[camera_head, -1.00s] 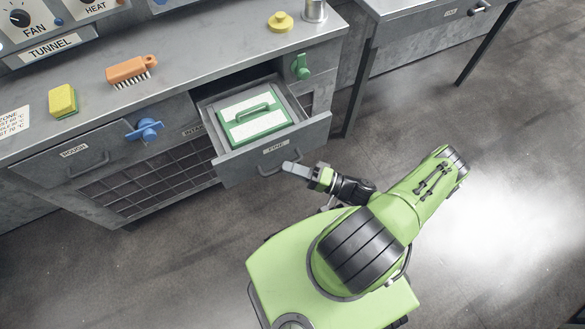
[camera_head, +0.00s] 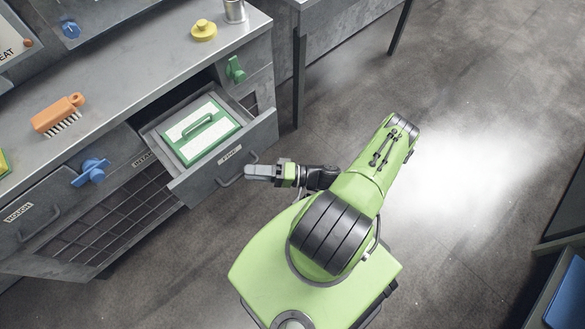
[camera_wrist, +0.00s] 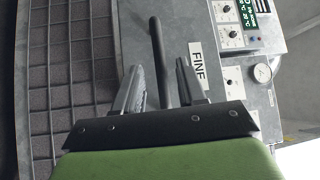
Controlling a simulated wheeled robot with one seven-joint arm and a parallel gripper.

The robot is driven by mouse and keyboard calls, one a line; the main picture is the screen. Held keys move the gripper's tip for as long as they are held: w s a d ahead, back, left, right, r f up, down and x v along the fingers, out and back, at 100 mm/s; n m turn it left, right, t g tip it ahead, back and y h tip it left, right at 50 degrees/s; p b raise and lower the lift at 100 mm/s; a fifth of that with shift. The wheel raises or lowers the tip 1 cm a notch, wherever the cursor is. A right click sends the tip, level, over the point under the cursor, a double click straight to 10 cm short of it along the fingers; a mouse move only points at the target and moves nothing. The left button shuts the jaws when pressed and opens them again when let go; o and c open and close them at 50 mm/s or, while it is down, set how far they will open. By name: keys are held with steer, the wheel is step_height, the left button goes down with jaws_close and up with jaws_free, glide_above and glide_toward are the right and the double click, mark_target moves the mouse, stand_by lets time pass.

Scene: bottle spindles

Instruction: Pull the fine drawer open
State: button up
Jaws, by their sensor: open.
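The fine drawer (camera_head: 262,142) stands pulled out from the grey cabinet, with its label on the front. A green-framed filter box with a handle (camera_head: 203,130) lies inside it. The drawer's bar handle (camera_head: 230,178) also shows in the wrist view (camera_wrist: 164,62), with the label "FINE" beside it. My gripper (camera_head: 258,171) is in front of the drawer, close to the right end of the handle. In the wrist view my gripper (camera_wrist: 160,82) is open, and the handle bar lies between its two fingers in the picture. I cannot tell whether they touch it.
The closed rough drawer (camera_head: 30,215) is at left, with a blue knob (camera_head: 91,171) near it. An orange brush (camera_head: 58,115) and yellow knob (camera_head: 204,30) sit on the worktop (camera_head: 140,65).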

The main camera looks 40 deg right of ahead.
steer(key=v, duration=1.4)
steer(key=shift+s+d+b, duration=0.3)
steer(key=shift+b, duration=0.05)
steer(key=shift+r, duration=0.1)
steer(key=w+a+r+n+g+h, duration=0.2)
steer(key=w+r+n+g+h, duration=0.15)
steer(key=r+g, duration=0.45)
steer(key=w+a+r+n+g+h, duration=0.15)
steer(key=w+r+g+h, duration=0.35)
steer(key=r, duration=0.5)
steer(key=s+a+r+n+t+h, duration=0.1)
steer(key=s+a+r+t+h, duration=0.2)
steer(key=s+a+r, duration=0.35)
steer(key=s+a+r+n+t+h, duration=0.1)
steer(key=s+a+r+t+h, duration=0.2)
steer(key=r, duration=0.6)
step_height(320, 180, up, 15)
steer(key=p, duration=1.4)
steer(key=shift+a+g, duration=0.2)
steer(key=shift+g, duration=0.2)
